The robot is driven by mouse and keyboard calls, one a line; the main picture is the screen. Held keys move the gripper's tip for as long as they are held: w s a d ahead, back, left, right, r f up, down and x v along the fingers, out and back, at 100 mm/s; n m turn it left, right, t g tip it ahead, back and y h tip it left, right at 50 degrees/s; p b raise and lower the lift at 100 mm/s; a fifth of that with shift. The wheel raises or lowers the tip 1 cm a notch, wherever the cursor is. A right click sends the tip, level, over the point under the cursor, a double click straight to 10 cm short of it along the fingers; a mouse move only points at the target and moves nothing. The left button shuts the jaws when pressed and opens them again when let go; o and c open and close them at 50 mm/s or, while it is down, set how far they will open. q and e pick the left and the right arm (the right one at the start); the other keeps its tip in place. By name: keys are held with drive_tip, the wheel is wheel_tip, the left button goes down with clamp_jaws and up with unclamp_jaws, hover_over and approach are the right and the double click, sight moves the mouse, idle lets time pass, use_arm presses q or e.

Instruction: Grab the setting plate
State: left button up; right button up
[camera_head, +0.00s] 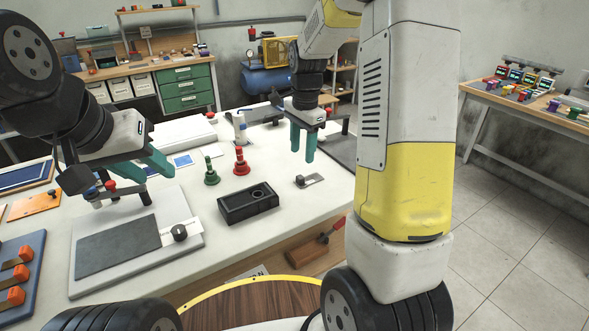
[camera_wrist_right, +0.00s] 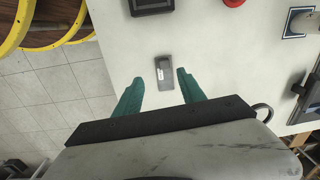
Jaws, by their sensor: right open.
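My right gripper (camera_head: 302,156) points down above and just behind the plate in the head view. Its teal fingers are apart with nothing between them, and in the right wrist view the plate appears beyond the gap between the fingertips (camera_wrist_right: 160,76). My left gripper (camera_head: 160,189) hangs over the grey slab at the left, its teal fingers apart and empty.
A grey slab (camera_head: 190,252) with a dark mat lies at the left. The bench around the plate is clear.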

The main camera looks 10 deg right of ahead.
sight(302, 176)
drive_tip(key=shift+w+d+f+m+g, duration=0.15)
drive_tip(key=shift+w+d+f+m, duration=0.2)
drive_tip(key=shift+f, duration=0.3)
drive_tip(key=shift+w+f+m+g, duration=0.15)
drive_tip(key=shift+w+f, duration=0.3)
drive_tip(key=shift+f, duration=0.15)
wheel_tip(302, 176, down, 8)
drive_tip(key=shift+r, duration=0.1)
clamp_jaws()
